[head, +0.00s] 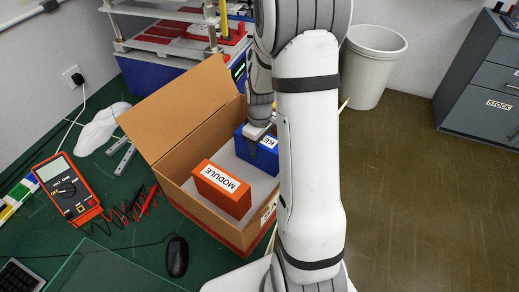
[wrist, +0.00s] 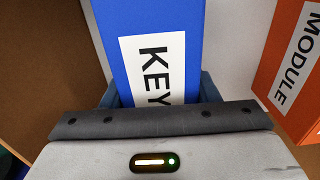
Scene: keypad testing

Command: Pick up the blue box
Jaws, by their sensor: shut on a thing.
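The blue box (head: 262,160) with a white label starting "KE" is inside an open cardboard box (head: 205,213), toward its back right. It also fills the middle of the wrist view (wrist: 155,25), where its label reads "KEY" before my gripper hides the rest. My gripper (head: 256,142) is shut on the blue box, with a finger on either side of it in the wrist view (wrist: 158,90). My arm hides part of the blue box's right side in the head view. I cannot tell whether the blue box touches the carton's floor.
An orange box labelled MODULE (head: 222,188) lies in the carton beside the blue box. The carton's raised flap (head: 180,110) stands at the left. A multimeter (head: 67,188) and a black mouse (head: 177,257) lie on the green bench. A bin (head: 370,65) stands beyond.

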